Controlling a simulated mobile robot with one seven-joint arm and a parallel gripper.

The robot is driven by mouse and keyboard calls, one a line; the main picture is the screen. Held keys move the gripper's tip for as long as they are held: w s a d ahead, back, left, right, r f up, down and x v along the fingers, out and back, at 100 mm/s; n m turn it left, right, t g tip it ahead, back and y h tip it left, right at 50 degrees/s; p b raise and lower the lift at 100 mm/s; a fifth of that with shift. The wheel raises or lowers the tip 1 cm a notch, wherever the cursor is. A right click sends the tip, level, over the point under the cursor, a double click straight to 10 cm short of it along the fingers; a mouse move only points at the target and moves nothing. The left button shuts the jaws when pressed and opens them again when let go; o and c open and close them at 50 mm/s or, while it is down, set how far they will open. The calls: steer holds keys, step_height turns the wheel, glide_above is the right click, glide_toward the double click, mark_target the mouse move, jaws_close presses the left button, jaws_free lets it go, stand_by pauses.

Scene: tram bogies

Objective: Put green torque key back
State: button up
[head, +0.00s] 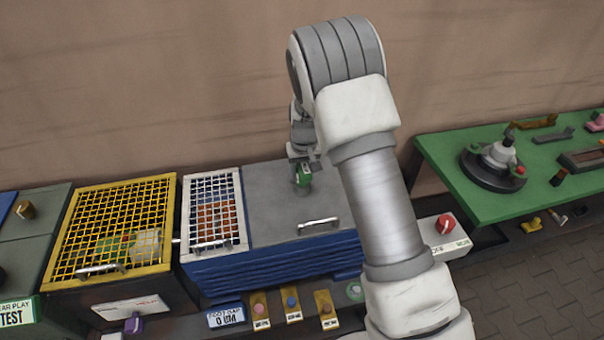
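The green torque key (304,176) shows as a small green block over the grey lid (270,205) of the blue box. A short grey piece is visible just below the green. My gripper (302,164) points down right at the top of the green key. The fingers are small and partly hidden, so I cannot tell whether they are closed on it. I also cannot tell whether the key touches the lid. A row of yellow tags along the front edge carries a pink key (259,309), a blue key (291,302) and an orange-brown key (326,309).
A yellow mesh cage (166,215) and a white mesh cover (242,205) stand left of the grey lid. A lid handle (318,226) sticks up in front. A white box with a red knob (446,224) and a green table (450,180) are at right.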

mark_target(304, 163)
steer(key=o, duration=0.3)
steer(key=r, duration=0.4)
steer(key=s+r, duration=0.1)
steer(key=r, duration=0.3)
steer(key=s+r, duration=0.1)
steer(key=r, duration=0.3)
steer(key=shift+d+r, duration=0.2)
steer(key=s+d+r+m+t, duration=0.1)
steer(key=s+d+r, duration=0.2)
steer(key=s+r, duration=0.4)
steer(key=s+d+r+t, duration=0.1)
steer(key=s+d+r, duration=0.3)
steer(key=s+r, duration=0.25)
steer(key=shift+m+t, duration=0.6)
steer(key=shift+t, duration=0.3)
steer(key=shift+s+d+r, duration=0.4)
steer(key=shift+s+d, duration=0.3)
steer(key=shift+s, duration=2.15)
steer(key=shift+s+d+r, duration=0.4)
steer(key=shift+s+d, duration=0.3)
steer(key=shift+s, duration=2.2)
steer(key=shift+s+d+r, duration=0.4)
steer(key=shift+s+d, duration=0.3)
steer(key=shift+s, duration=2.15)
